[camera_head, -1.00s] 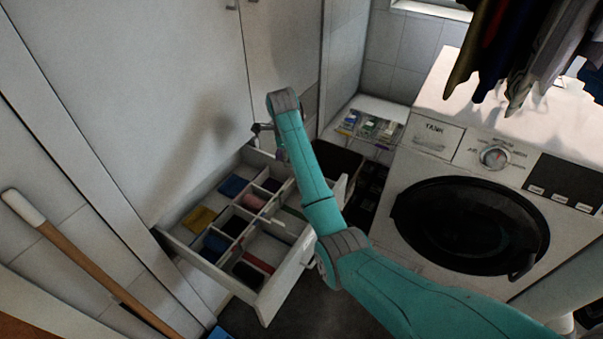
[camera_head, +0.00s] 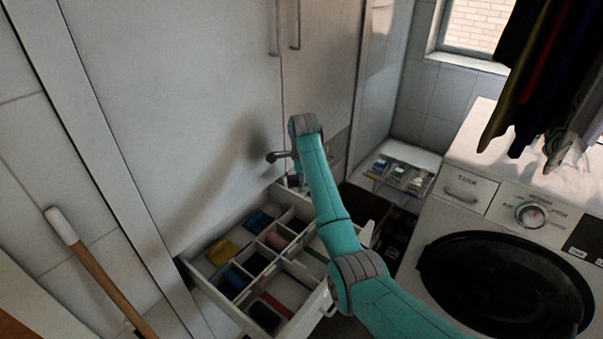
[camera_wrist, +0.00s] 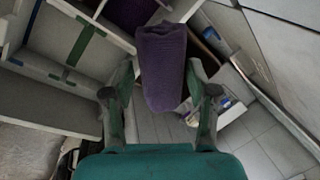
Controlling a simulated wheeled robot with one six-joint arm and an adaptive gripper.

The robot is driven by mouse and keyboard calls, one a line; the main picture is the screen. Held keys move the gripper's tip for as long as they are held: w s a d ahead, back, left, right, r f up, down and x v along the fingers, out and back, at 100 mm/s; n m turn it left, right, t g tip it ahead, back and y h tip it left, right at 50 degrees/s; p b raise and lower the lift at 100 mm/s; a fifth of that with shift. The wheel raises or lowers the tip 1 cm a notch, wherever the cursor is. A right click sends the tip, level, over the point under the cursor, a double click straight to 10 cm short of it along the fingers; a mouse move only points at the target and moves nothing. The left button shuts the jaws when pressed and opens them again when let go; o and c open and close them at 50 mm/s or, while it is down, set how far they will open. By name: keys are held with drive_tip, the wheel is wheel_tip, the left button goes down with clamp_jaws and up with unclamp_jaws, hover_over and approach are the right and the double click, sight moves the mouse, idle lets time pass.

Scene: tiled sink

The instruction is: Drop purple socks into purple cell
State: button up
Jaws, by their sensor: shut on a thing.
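A rolled purple sock bundle (camera_wrist: 163,62) is held between the two fingers of my gripper (camera_wrist: 161,88) in the wrist view. The gripper is shut on it. A purple patch (camera_wrist: 130,12) shows in a compartment of the white drawer (camera_wrist: 110,34), just above and left of the sock in that view. The sock is apart from it, though its height above the drawer is hard to judge. In the head view the open drawer (camera_head: 229,310) stands below my arm. My forearm hides most of the gripper and the drawer's far right cells there.
Other drawer cells hold yellow (camera_head: 223,252), blue (camera_head: 259,221), pink (camera_head: 277,241) and dark cloths. A washing machine (camera_head: 470,225) stands at the right with clothes hanging above. A tall cabinet (camera_head: 180,110) backs the drawer. A broom handle (camera_head: 100,275) leans at the left.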

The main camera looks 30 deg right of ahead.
drive_tip(key=shift+f, duration=0.55)
drive_tip(key=o, duration=1.2)
drive_tip(key=shift+o, duration=0.2)
drive_tip(key=v, duration=1.2)
